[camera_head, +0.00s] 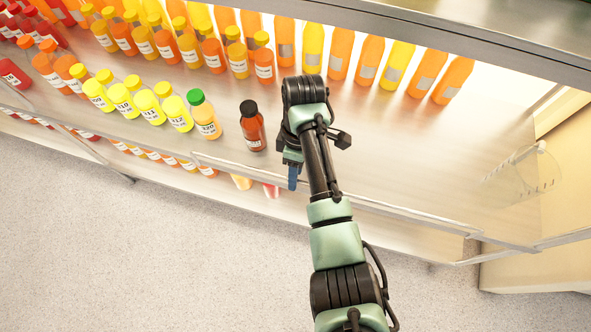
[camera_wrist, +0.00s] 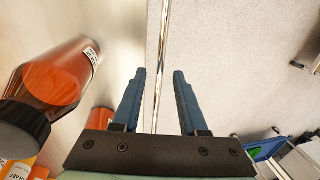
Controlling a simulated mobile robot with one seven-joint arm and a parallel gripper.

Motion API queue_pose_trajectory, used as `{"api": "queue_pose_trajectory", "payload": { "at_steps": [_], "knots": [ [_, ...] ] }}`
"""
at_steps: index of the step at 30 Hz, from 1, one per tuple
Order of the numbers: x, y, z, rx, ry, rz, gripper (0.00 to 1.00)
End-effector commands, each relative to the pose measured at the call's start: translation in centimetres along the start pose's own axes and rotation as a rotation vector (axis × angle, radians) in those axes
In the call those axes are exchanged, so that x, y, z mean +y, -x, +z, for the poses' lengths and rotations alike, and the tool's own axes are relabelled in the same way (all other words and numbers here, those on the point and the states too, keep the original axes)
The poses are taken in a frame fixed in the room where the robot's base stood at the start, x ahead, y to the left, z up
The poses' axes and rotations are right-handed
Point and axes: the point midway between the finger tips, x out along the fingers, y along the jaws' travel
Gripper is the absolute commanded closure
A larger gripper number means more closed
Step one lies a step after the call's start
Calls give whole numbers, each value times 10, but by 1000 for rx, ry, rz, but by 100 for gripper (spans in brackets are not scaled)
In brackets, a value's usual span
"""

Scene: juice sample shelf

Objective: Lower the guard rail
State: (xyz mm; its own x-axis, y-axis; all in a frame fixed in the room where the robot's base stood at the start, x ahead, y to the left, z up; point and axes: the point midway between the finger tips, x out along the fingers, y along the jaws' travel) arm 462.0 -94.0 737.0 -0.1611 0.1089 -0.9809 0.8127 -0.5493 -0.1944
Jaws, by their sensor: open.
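The guard rail (camera_head: 410,214) is a thin, clear strip with a bright edge along the front of the shelf. My gripper (camera_head: 293,178) is at this front edge, right of a dark-capped bottle, with its blue fingers pointing down. My arm covers part of the rail. In the wrist view, my gripper (camera_wrist: 160,76) is open, and the rail (camera_wrist: 161,62) shows as a narrow shiny line running into the gap between the two fingers. No contact between fingers and rail can be made out.
The dark-capped orange bottle (camera_head: 252,126) stands close left of my gripper; it also looms at left in the wrist view (camera_wrist: 58,78). A green-capped bottle (camera_head: 204,115) and several others stand further left. The shelf right of my arm is mostly bare, with a clear beaker-like vessel (camera_head: 535,168).

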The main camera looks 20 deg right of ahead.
Motion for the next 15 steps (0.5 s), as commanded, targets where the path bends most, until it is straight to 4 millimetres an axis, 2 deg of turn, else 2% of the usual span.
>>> {"api": "queue_pose_trajectory", "payload": {
  "at_steps": [3,10,15],
  "knots": [
    [0,0,0,0,0,0,58],
    [0,0,0,0,0,-1,99],
    [0,0,0,0,0,-1,100]
  ]
}}
